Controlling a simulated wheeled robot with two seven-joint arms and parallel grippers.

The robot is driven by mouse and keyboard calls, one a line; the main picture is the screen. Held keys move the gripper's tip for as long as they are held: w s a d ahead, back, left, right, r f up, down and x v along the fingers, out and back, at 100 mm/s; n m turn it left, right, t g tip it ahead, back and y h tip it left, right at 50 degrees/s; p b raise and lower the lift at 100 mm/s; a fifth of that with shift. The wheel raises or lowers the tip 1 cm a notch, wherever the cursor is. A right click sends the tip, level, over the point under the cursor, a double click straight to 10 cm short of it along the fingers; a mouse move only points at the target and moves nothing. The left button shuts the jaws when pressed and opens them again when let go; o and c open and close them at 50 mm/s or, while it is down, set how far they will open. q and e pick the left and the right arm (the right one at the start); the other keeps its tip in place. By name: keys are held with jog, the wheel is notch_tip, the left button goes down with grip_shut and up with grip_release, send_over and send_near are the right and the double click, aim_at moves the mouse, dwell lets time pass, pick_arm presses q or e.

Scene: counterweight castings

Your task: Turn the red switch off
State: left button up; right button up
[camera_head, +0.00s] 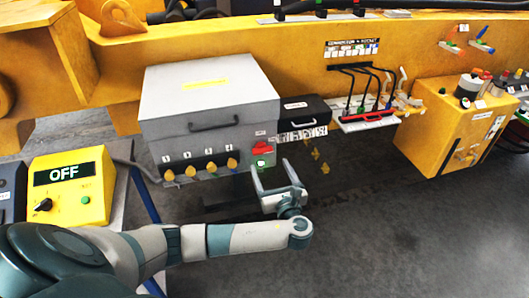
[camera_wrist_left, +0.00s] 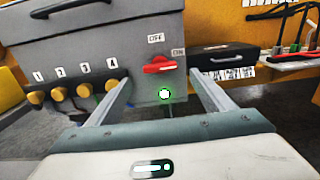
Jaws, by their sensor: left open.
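The red switch (camera_head: 263,147) is a red rotary handle at the right end of the front of a grey box (camera_head: 205,105). In the left wrist view the red switch (camera_wrist_left: 160,65) has its handle lying about level, pointing toward the "ON" label (camera_wrist_left: 178,52); the "OFF" label (camera_wrist_left: 155,38) is above it. A green light (camera_wrist_left: 164,94) glows below the switch. My left gripper (camera_head: 276,173) is open and empty in front of the box's right end, its fingers apart from the switch. In the wrist view the switch appears between the two fingers. My right gripper is not visible.
Several yellow knobs (camera_head: 190,171) line the box front left of the switch. A black case (camera_head: 302,112) stands right of the box. A yellow panel reading "OFF" (camera_head: 68,188) is at the left. The floor (camera_head: 370,230) at right is clear.

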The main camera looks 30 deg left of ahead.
aim_at(264, 153)
pick_arm(q)
jog(key=p+x, duration=0.1)
jog(key=x, duration=0.6)
jog(key=shift+w+a, duration=0.25)
jog(key=shift+c, duration=0.3)
jog(key=c, duration=1)
